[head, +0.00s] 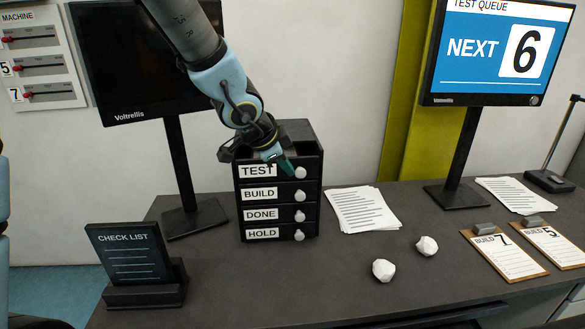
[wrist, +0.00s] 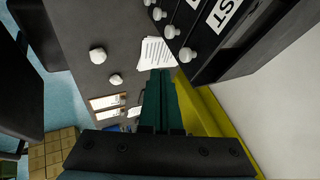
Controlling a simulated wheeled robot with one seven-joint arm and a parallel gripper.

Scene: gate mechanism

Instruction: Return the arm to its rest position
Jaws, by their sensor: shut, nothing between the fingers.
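My gripper (head: 286,166) is at the end of my arm, which reaches down from the top of the head view. Its teal fingers are together and empty, in front of the upper part of the black drawer cabinet (head: 311,133) in that view. The fingers also show in the wrist view (wrist: 160,76), pointing away past the cabinet's drawer fronts. The top drawer, labelled TEST (head: 312,172), seems pulled out, with a dark hollow behind its front. I cannot tell whether the fingers touch it.
Two white crumpled lumps (head: 383,269) (head: 427,246) and a paper stack (head: 362,208) lie right of the cabinet. A CHECK LIST stand (head: 130,253) is at left. Monitors (head: 140,60) (head: 498,50) flank the cabinet. Clipboards (head: 503,257) (head: 549,243) lie far right.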

